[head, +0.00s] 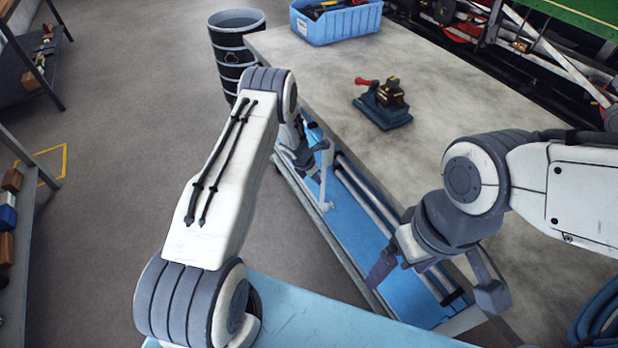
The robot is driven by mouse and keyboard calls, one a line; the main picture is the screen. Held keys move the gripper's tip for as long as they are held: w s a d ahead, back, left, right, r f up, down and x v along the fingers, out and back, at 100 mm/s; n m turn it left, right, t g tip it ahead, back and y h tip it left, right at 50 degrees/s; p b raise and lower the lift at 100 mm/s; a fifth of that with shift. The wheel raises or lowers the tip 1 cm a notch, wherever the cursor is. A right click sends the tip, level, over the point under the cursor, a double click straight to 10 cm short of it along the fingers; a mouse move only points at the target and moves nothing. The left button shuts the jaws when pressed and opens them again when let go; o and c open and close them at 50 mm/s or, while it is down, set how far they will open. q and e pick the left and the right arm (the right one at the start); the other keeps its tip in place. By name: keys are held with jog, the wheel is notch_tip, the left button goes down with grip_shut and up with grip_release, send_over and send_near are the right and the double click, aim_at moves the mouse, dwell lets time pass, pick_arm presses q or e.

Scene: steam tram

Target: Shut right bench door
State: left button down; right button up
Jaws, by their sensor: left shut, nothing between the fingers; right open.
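The bench (400,165) has a grey worktop and an open front with a blue interior and pale rails. A light blue panel (330,318), apparently the right bench door, stands out from the bench front at the bottom of the head view. My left arm covers part of it. My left gripper (306,165) is shut and empty by the bench's far front, beside a pale upright bar (326,178), and is partly hidden by my arm. My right gripper (437,283) is open and empty in front of the bench's near end. I cannot tell whether it touches the panel.
A small vise-like tool (384,103) and a blue bin (336,22) stand on the worktop. A dark ribbed barrel (232,50) stands past its far end. Shelves (20,210) line the left side. The grey floor (120,130) between is clear. A blue hose (600,318) lies lower right.

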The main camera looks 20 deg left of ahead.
pick_arm(q)
jog(key=shift+w+d, duration=0.55)
jog(key=shift+a, duration=0.1)
jog(key=v, duration=1.1)
jog(key=w+d+r+n+t+y, duration=0.25)
jog(key=d+r+n, duration=0.35)
jog(key=r+n, duration=0.45)
jog(key=s+d+r+n, duration=0.5)
jog(key=s+r+n, duration=0.25)
jog(key=r, duration=0.25)
jog(key=s+d+r+n+g, duration=0.1)
jog(key=s+n, duration=0.4)
jog(key=s, duration=0.5)
jog(key=s+d+r+n+g, duration=0.2)
jog(key=s+n, duration=0.4)
jog(key=s, duration=0.5)
jog(key=s+d+r+n+g+h, duration=0.1)
jog(key=s+d+r+n+g, duration=0.1)
jog(key=s+n, duration=0.4)
jog(key=s+d+g, duration=0.1)
jog(key=s, duration=0.3)
jog(key=shift+s+d, duration=0.25)
jog(key=shift+d, duration=0.05)
